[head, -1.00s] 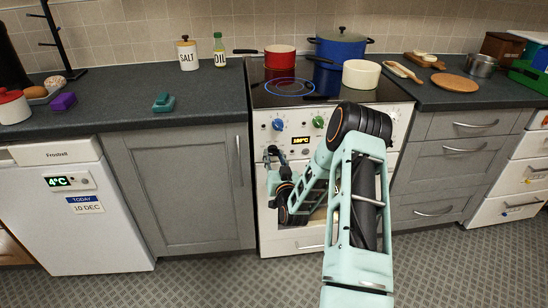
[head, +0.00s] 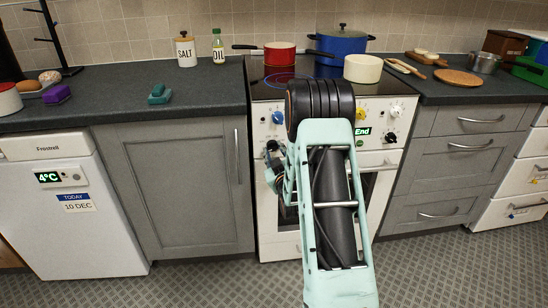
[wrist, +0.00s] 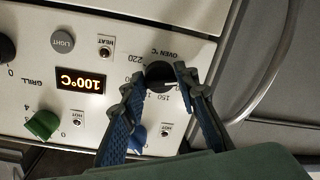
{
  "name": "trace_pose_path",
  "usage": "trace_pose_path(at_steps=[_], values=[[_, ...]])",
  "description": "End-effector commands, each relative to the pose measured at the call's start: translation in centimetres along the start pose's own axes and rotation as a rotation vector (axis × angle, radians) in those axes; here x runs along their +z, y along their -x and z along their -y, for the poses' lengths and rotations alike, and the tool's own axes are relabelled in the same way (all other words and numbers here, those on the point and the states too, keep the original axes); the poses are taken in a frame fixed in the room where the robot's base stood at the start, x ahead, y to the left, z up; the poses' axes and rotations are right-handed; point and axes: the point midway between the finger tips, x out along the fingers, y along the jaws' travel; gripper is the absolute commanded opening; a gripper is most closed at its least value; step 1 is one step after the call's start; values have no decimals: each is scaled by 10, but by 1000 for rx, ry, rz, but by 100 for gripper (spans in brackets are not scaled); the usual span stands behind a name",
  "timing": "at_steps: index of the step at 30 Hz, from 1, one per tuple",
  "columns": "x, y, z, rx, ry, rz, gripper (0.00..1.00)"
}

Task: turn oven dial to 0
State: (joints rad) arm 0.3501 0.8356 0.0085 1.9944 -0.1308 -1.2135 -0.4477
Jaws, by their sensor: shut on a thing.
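The black oven dial (wrist: 158,74) sits in the wrist view under the label "OVEN °C", with 220 and 150 printed around it; the picture is upside down. Which number it points at is hard to tell. My gripper (wrist: 159,81) has a finger on either side of the dial and is shut on it. The orange display (wrist: 82,82) beside it reads 100°C. In the head view my gripper (head: 271,150) is at the left side of the white oven's front (head: 277,215), below a blue dial (head: 278,117). My arm hides the middle of the panel.
A yellow dial (head: 361,113) and an "End" display (head: 362,131) are to the right. Red (head: 281,54) and blue (head: 342,41) pots stand above. The floor in front is clear.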

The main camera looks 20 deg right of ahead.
Motion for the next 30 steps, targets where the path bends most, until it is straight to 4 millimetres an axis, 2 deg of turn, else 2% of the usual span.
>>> trace_pose_path(at_steps=[9, 23, 24, 28, 30], values=[[0, 0, -3, 6, 102, 8, 4], [0, 0, -4, 8, 116, 9, 4], [0, 0, -4, 8, 116, 9, 30], [0, 0, -4, 7, 115, 9, 45], [0, 0, -3, 6, 114, 9, 45]])
